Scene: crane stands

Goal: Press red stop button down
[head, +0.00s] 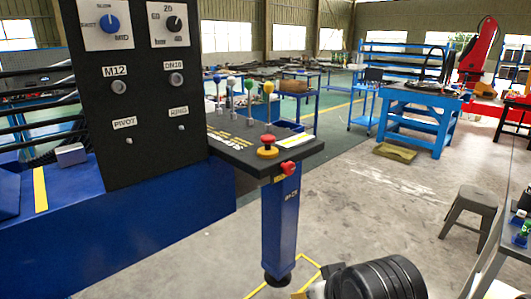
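A red mushroom-shaped button (267,139) on a yellow collar stands on the top face of a black control desk (232,146). A second red knob (288,168) sits on the desk's front edge beside a small yellow label. I cannot read the label, so I cannot tell from it which one is the stop button. Neither is covered. The desk rests on a blue post (281,222). A black ribbed cylinder at the bottom edge appears to be part of my arm, below and right of the desk. My gripper's fingers are not in view.
Several ball-topped levers (249,88) rise from the desk behind the button. A tall black panel (146,105) with dials stands to the left on a blue machine body (150,225). A grey stool (470,212) is at the right. The floor between is clear.

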